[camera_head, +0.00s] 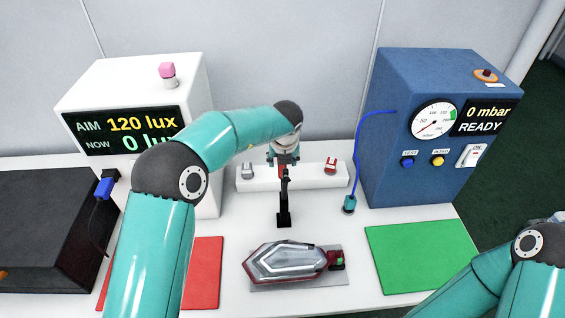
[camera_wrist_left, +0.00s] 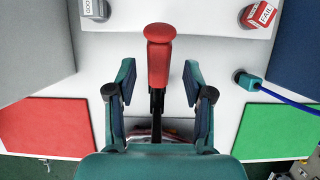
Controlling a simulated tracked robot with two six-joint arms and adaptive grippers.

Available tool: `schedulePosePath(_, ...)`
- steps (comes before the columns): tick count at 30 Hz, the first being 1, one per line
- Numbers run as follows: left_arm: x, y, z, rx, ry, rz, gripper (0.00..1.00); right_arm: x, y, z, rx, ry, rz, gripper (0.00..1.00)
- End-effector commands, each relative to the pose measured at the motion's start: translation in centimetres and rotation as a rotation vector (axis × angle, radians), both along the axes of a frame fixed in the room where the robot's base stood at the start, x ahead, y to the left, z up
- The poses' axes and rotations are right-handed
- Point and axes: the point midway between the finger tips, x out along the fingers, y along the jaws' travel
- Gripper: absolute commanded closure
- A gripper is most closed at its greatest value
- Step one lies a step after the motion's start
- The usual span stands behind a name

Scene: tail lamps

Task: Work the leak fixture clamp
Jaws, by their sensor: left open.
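The leak fixture clamp has a black upright post (camera_head: 284,205) and a red handle (camera_wrist_left: 158,55). It stands behind a tail lamp (camera_head: 285,262), which has a clear faceted lens and red edges and lies on a grey plate (camera_head: 300,286). My left gripper (camera_head: 284,158) is over the clamp, partly hidden by its own arm. In the left wrist view its two fingers (camera_wrist_left: 159,82) are open on either side of the red handle, with gaps on both sides. The clamp's lower part is mostly hidden in that view. My right arm shows at lower right, its gripper out of frame.
A blue tester (camera_head: 405,160) reads 0 mbar, READY; its blue hose ends in a teal connector (camera_head: 349,204). A white lux box (camera_head: 130,80) stands left. A white rail (camera_head: 310,177) holds two small stamps. Red (camera_head: 205,270) and green (camera_head: 420,255) mats flank the lamp.

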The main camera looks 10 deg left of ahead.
Motion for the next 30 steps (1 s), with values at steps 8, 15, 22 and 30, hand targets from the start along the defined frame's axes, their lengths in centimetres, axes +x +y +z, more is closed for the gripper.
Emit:
schedulePosePath(8,1.2,0.5,-2.9,-0.001,0.0,0.003,0.48,0.0,0.0,0.5,0.0,0.0,0.0,0.36)
schedulePosePath(15,1.3,0.5,-3.3,-0.001,-0.001,0.003,0.48,0.0,0.0,0.5,0.0,0.0,0.0,0.36)
schedulePosePath(22,1.3,0.5,-3.3,-0.001,0.0,0.002,0.68,0.0,0.0,0.5,0.0,0.0,0.0,0.36)
schedulePosePath(30,1.3,0.5,-3.3,0.0,-0.001,0.002,1.0,0.0,0.0,0.5,0.0,0.0,0.0,0.36)
